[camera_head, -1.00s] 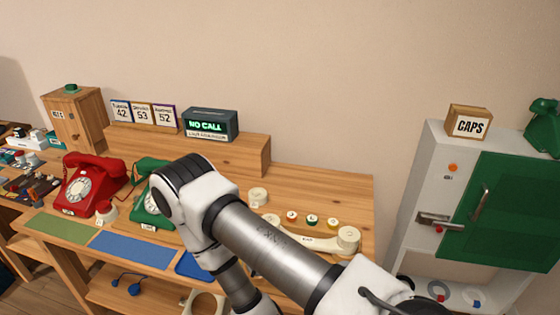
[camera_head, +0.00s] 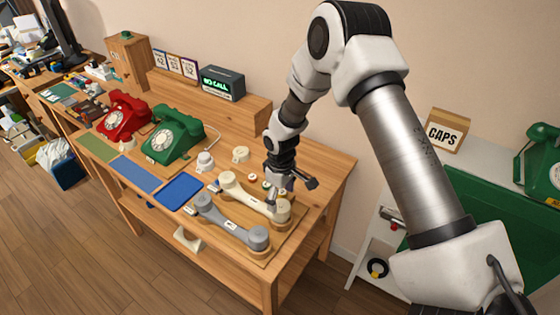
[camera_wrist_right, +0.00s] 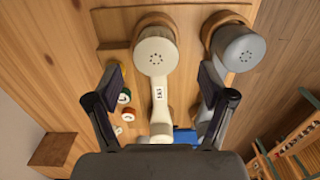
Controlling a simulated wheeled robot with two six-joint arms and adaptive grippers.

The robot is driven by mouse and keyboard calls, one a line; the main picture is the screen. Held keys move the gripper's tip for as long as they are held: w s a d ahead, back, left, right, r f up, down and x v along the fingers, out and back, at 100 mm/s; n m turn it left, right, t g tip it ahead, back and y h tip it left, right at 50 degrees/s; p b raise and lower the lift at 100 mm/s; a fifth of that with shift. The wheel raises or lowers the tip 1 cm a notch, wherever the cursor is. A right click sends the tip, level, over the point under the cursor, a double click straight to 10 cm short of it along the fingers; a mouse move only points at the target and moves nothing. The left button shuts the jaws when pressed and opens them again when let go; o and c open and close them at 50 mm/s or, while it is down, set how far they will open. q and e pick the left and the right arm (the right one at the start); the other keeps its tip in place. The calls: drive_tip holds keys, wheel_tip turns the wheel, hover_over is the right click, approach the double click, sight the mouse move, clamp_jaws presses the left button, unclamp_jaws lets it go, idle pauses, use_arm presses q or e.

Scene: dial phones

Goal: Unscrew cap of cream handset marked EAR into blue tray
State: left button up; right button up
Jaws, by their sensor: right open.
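The cream handset (camera_head: 243,195) lies on a wooden cradle at the right end of the bench. In the right wrist view its label (camera_wrist_right: 159,93) is sideways and small. Its round perforated cap (camera_wrist_right: 156,56) faces up at the far end, still on the handset. My right gripper (camera_head: 290,192) points down over the cap end of this handset. In the wrist view the right gripper (camera_wrist_right: 160,85) is open, with its fingers on either side of the cream handset and nothing between them gripped. The blue tray (camera_head: 180,190) is left of the handsets and looks empty. My left gripper is out of view.
A grey handset (camera_head: 230,223) lies close beside the cream one. Small coloured-ring parts (camera_wrist_right: 124,97) lie on its other side. Green (camera_head: 174,135) and red (camera_head: 125,115) phones stand further left. A blue mat (camera_head: 135,173) lies beside the tray. A green-doored cabinet (camera_head: 500,235) stands right.

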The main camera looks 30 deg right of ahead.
sight(281, 206)
drive_tip(key=shift+w+d+r, duration=0.2)
drive_tip(key=shift+w+d, duration=0.25)
drive_tip(key=shift+w, duration=0.35)
drive_tip(key=shift+f+b, duration=0.1)
drive_tip(key=shift+b, duration=0.2)
drive_tip(key=shift+s+a+f+b, duration=0.3)
drive_tip(key=shift+s+b, duration=0.2)
drive_tip(key=shift+b, duration=0.1)
drive_tip(key=shift+s+a+f+b, duration=0.15)
drive_tip(key=shift+s+f+b, duration=0.15)
drive_tip(key=shift+s+b, duration=0.25)
drive_tip(key=f, duration=0.1)
drive_tip(key=w+f+b, duration=0.1)
drive_tip(key=f, duration=0.1)
drive_tip(key=shift+w+d+f+b, duration=0.2)
drive_tip(key=shift+d+f+b, duration=0.05)
drive_tip(key=shift+d+b, duration=0.05)
drive_tip(key=shift+s+f, duration=0.1)
drive_tip(key=shift+s+a, duration=0.15)
drive_tip(key=shift+s, duration=0.1)
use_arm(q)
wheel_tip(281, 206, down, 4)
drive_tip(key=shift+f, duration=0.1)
use_arm(e)
drive_tip(key=shift+w, duration=0.1)
